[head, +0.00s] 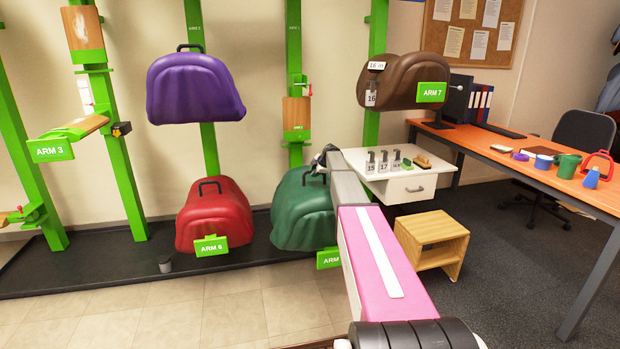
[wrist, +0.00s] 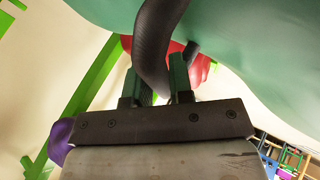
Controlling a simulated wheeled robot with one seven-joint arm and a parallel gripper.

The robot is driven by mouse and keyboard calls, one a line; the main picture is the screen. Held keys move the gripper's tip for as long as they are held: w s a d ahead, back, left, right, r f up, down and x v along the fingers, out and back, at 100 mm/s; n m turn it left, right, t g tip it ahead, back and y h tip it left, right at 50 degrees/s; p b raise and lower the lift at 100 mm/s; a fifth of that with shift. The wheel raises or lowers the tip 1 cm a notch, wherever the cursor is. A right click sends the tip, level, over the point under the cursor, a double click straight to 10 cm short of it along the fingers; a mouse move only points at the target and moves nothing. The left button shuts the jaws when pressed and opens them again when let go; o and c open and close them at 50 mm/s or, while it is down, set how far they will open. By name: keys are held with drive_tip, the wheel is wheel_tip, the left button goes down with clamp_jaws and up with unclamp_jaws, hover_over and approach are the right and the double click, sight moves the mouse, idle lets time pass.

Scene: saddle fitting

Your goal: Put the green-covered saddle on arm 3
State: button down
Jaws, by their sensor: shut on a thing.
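The green-covered saddle (head: 303,217) is at the lower middle of the rack, just right of the red saddle, above a partly hidden ARM label (head: 328,260). My gripper (head: 326,160) is at its top and shut on its dark handle; in the wrist view the fingers (wrist: 160,82) close around the handle (wrist: 153,45), with the green cover (wrist: 265,50) filling the upper right. I cannot tell whether the saddle rests on its arm. Arm 3 (head: 82,127) sticks out at the left, bare, with a wooden top and a green ARM 3 label (head: 50,150).
A purple saddle (head: 195,88) hangs at upper middle, a red saddle (head: 213,215) on arm 6, a brown saddle (head: 403,80) on arm 7. A small white table (head: 395,188), wooden stool (head: 440,228) and orange desk (head: 500,150) stand right. Tiled floor (head: 200,315) in front is clear.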

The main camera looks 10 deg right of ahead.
drive_tip(key=shift+n, duration=0.4)
drive_tip(key=w+d, duration=0.1)
drive_tip(key=w, duration=0.2)
drive_tip(key=w+d, duration=0.1)
drive_tip(key=shift+w+d+f, duration=0.3)
drive_tip(key=shift+f, duration=0.05)
drive_tip(key=s+d, duration=0.1)
drive_tip(key=s, duration=4.3)
drive_tip(key=shift+d, duration=0.25)
